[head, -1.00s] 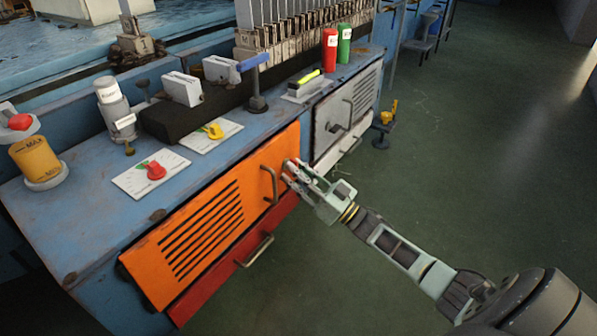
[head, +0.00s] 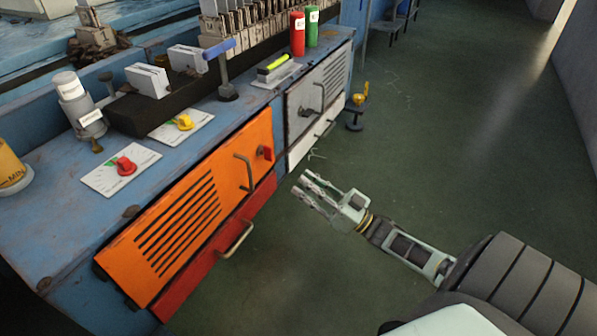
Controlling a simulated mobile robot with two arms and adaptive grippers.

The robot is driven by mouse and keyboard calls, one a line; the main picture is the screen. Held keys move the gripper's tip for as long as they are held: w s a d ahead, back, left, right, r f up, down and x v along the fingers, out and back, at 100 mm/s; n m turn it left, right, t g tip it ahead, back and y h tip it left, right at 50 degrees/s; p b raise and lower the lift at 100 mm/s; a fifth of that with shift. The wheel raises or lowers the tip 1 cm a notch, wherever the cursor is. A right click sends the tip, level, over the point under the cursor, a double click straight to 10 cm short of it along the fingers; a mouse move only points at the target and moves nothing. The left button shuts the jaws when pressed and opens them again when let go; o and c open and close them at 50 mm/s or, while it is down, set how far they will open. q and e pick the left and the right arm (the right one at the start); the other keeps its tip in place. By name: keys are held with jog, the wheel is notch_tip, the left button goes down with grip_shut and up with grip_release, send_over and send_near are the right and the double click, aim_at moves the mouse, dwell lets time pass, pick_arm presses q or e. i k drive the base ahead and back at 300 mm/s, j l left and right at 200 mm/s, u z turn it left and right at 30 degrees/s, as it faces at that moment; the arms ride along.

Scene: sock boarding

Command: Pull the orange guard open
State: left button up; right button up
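The orange guard (head: 178,228) is a slotted panel on the front of the blue bench. It appears to lie closed against the bench front. A grey curved handle (head: 244,172) stands near its right end. A small red latch (head: 265,153) sits just right of the handle. My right gripper (head: 299,186) is right of the guard, over the green floor, apart from the handle and latch. Its fingers are spread with nothing between them. My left gripper is not in view.
A red drawer (head: 200,272) with its own handle (head: 236,240) lies below the guard. A yellow-topped pedal or stand (head: 357,108) stands on the floor.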

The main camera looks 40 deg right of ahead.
aim_at(143, 259)
jog(key=k+l, duration=0.3)
jog(key=k, duration=0.15)
jog(key=k+l, duration=0.3)
jog(key=k, duration=0.15)
